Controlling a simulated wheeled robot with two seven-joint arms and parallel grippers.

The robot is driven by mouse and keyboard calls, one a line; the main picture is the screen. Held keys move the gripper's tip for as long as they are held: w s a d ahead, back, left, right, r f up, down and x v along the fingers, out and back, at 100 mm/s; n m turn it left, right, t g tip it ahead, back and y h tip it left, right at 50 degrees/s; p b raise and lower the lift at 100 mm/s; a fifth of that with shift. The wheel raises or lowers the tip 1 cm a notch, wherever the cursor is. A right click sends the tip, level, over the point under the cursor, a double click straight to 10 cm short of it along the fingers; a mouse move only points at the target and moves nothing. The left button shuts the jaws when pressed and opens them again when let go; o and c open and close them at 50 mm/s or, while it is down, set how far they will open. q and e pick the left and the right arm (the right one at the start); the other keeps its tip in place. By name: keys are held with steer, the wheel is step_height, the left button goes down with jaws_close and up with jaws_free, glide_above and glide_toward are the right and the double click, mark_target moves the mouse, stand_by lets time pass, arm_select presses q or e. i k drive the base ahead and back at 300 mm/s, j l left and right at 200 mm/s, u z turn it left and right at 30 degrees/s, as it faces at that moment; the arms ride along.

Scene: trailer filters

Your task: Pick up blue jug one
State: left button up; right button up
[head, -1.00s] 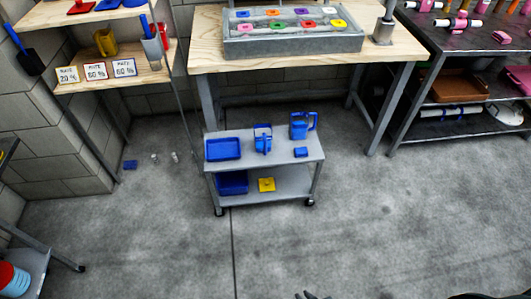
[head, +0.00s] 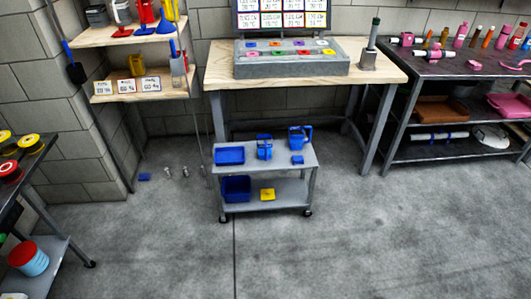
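Two blue jugs stand upright on the top shelf of a small grey cart (head: 290,165) in the head view. One blue jug (head: 264,148) is near the middle of the shelf, and a larger blue jug (head: 298,138) with a handle on its right is at the back right. I cannot tell which of them is jug one. A blue tray (head: 229,155) lies at the left of the same shelf, and a small blue block (head: 297,160) lies in front of the right jug. Neither of my grippers is in view.
The cart's lower shelf holds a blue bin (head: 236,188) and a yellow item (head: 267,194). A wooden workbench (head: 225,72) stands behind it, with a dark shelf unit (head: 430,80) at right and another rack (head: 45,150) at left. The floor (head: 330,255) in front is clear.

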mark_target(264, 136)
steer(key=z, duration=1.85)
steer(key=i+j, duration=0.1)
steer(key=j, duration=1.5)
steer(key=i+j, duration=0.15)
steer(key=j, duration=0.7)
steer(key=i+j, duration=0.1)
steer(key=j, duration=1.5)
steer(key=i+j, duration=0.15)
steer(key=j, duration=0.65)
